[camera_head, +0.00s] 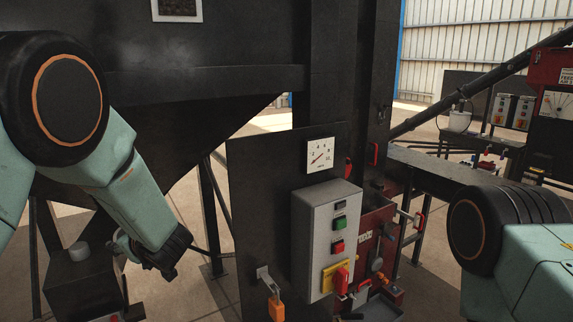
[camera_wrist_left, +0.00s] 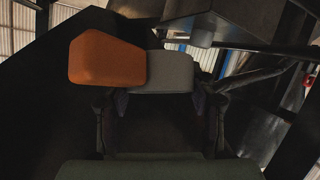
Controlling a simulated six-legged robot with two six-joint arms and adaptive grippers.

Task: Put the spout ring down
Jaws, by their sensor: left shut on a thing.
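My left gripper (camera_head: 172,258) is low at the left in the head view, left of the dark panel, with its dark end pointing down. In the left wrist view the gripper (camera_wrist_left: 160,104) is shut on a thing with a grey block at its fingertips. An orange rounded piece (camera_wrist_left: 106,58) overlaps this grey block (camera_wrist_left: 168,73). I take the held thing to be the spout ring, but no round ring outline shows. The head view does not show it clearly. Only my right arm shows at the right; its gripper is out of view.
A dark sloped hopper (camera_head: 180,120) stands behind my left arm. A dark box (camera_head: 82,280) stands at the lower left. Open floor shows between the legs.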

